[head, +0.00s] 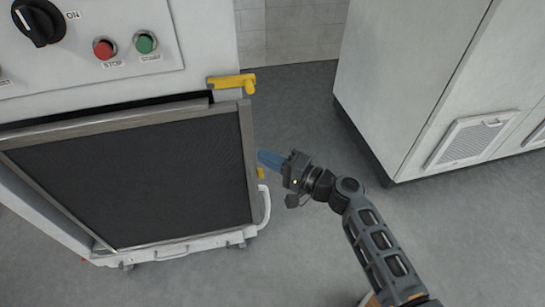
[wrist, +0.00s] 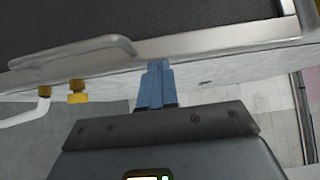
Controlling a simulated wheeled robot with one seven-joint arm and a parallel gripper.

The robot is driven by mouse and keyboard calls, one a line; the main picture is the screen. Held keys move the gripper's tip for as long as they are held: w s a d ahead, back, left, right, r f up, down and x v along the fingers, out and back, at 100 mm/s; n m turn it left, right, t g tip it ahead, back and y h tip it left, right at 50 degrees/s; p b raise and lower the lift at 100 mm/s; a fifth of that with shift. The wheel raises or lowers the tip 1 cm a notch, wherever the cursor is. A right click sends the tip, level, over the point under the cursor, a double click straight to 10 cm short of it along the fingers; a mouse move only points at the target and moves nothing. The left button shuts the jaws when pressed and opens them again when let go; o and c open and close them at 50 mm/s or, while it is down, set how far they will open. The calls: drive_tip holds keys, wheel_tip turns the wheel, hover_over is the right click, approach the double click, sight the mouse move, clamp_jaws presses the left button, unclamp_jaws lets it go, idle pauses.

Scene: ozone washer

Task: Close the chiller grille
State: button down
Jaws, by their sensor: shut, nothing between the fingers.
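The chiller grille (head: 140,175), a dark mesh panel in a grey metal frame, stands open at an angle to the white machine's front. A dark gap shows between its top edge and the cabinet. In the wrist view the grille's frame (wrist: 225,38) crosses the top, with a bar handle (wrist: 75,50) on it at left. My gripper (head: 262,158), with blue fingers, is shut and empty beside the grille's right edge. In the wrist view the fingertips (wrist: 158,66) are at the frame's lower edge; I cannot tell whether they touch.
Above the grille is the machine's panel with a black knob (head: 38,22), red stop button (head: 104,48) and green start button (head: 145,42). A yellow latch-like part (head: 232,82) juts out at the upper right. A white cabinet (head: 420,75) stands at right, with clear grey floor between.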

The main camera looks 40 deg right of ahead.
sight(221, 161)
drive_tip(key=w+a, duration=0.1)
drive_tip(key=a, duration=0.1)
drive_tip(key=w+a+b, duration=0.1)
drive_tip(key=w+a, duration=0.1)
drive_tip(key=w+a+b, duration=0.1)
drive_tip(key=a, duration=0.2)
drive_tip(key=shift+w+a+f, duration=0.1)
drive_tip(key=shift+w, duration=0.05)
drive_tip(key=shift+w+a+r, duration=0.2)
drive_tip(key=shift+w+a, duration=0.05)
drive_tip(key=shift+a, duration=0.3)
